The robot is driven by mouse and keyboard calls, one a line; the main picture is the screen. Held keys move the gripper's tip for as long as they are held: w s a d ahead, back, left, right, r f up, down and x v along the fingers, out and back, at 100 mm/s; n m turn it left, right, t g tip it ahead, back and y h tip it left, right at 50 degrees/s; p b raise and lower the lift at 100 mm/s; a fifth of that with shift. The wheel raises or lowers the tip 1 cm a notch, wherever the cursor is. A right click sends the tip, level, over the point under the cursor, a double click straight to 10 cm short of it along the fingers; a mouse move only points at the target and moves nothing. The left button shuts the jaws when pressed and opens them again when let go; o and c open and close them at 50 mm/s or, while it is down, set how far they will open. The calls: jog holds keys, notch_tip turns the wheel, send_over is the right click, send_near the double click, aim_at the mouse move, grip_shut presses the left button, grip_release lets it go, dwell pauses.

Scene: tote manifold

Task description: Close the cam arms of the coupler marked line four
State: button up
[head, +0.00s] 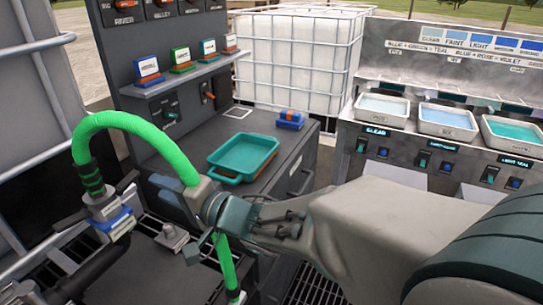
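A bright green hose (130,122) arches from a coupler at the left to a grey fitting (201,192) near my gripper. The left coupler (108,214) has a dark green-banded neck, a white label and a blue band; its label is too small to read. Dark lever-like parts stick out beside it, and I cannot tell their position clearly. My gripper (208,215) reaches in from the right, at the grey fitting and in front of the green hose. Its fingertips overlap the fitting, so I cannot tell whether they grip it. No line four marking is legible.
A teal tray (243,157) and a blue-orange block (290,119) sit on the dark bench. Labelled blocks (182,59) stand on a shelf above. A caged white tank (297,50) is behind. Trays of bluish liquid (447,121) stand at right. Grating lies below.

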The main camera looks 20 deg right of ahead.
jog(key=d+r+h+p, duration=0.3)
jog(key=d+h+p, duration=0.3)
jog(key=d, duration=0.4)
jog(key=s+d+r+n+g+h+p, duration=0.1)
jog(key=d+r+h+p, duration=0.1)
jog(key=d+h+p, duration=0.4)
jog(key=shift+d+r+h+p, duration=0.4)
jog(key=shift+d+h, duration=0.8)
jog(key=shift+d, duration=1.3)
jog(key=shift+o, duration=0.3)
